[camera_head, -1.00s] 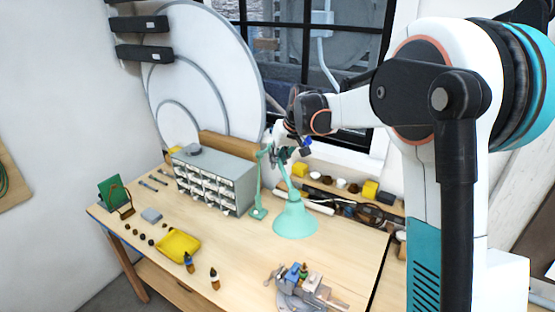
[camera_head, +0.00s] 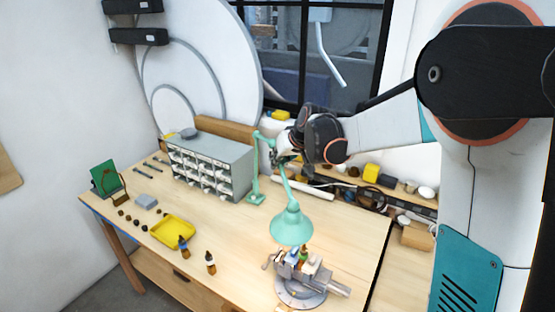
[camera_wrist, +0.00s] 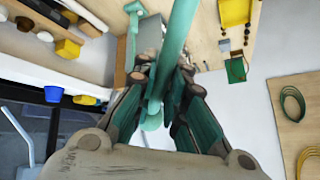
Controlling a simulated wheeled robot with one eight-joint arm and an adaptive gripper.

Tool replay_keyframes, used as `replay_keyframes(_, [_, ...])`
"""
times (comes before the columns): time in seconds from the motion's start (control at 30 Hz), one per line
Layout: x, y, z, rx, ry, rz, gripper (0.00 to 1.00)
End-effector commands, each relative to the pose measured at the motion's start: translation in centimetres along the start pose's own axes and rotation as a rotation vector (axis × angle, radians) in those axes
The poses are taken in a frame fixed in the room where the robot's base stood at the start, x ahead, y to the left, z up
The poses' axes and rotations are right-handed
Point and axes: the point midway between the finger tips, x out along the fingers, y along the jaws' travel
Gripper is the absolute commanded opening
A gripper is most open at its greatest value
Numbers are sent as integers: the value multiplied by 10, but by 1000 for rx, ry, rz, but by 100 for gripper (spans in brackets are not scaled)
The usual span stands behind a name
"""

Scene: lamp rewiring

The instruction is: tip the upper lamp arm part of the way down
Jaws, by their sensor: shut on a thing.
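The green desk lamp stands on the workbench, its base (camera_head: 256,198) beside the drawer cabinet. Its lower arm (camera_head: 255,165) rises nearly upright. Its upper arm (camera_head: 286,182) slopes down to the right, and the green bell shade (camera_head: 291,226) hangs from its end, just behind and above the vise in the picture. My gripper (camera_head: 280,158) is at the top of the upper arm. In the wrist view my gripper (camera_wrist: 158,92) is shut on the green upper arm (camera_wrist: 178,40), which passes between the fingers. The exact finger contact is partly hidden.
A grey drawer cabinet (camera_head: 222,157) stands left of the lamp. A vise (camera_head: 301,283) sits at the front, close to the shade. A yellow tray (camera_head: 172,231) and small bottles (camera_head: 211,263) lie front left. A cluttered shelf (camera_head: 400,204) runs along the window.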

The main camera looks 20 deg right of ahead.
Motion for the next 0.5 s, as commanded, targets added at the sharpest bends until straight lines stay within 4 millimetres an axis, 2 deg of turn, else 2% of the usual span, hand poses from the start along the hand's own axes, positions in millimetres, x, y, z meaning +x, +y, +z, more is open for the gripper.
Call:
replay_keyframes(0.23, [0,0,0,0,-2,0,0])
replay_keyframes(0.27, [0,0,0,0,-2,0,19])
replay_keyframes(0.33, [0,0,0,0,-2,0,33])
replay_keyframes(0.5, [0,0,0,0,-2,0,33])
